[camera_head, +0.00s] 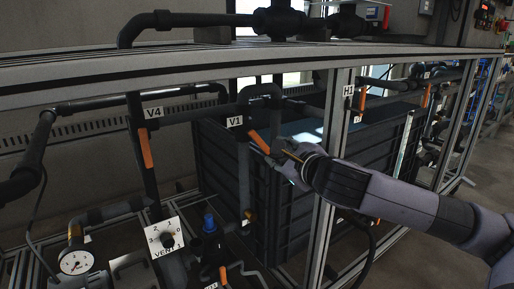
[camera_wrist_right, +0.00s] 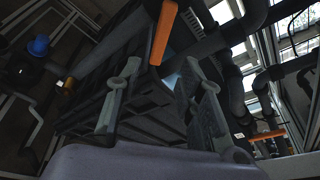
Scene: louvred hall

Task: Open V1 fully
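V1 is an orange lever (camera_head: 259,142) beside the V1 label (camera_head: 235,121) on the dark pipe in the head view. It slants down to the right. My right gripper (camera_head: 281,161) is just to the right of the lever's lower end. In the right wrist view, the orange lever (camera_wrist_right: 164,35) reaches down toward the space between the two fingers of my right gripper (camera_wrist_right: 164,78). The fingers are apart and do not visibly close on it. Whether one finger touches the lever I cannot tell. My left gripper is out of view.
Orange lever V4 (camera_head: 145,148) hangs down at the left. Lever H1 (camera_head: 362,98) is beyond the frame post (camera_head: 331,150). A dark crate (camera_head: 282,205) stands behind my gripper. A gauge (camera_head: 76,261) and the VENT dial (camera_head: 165,237) are low at left.

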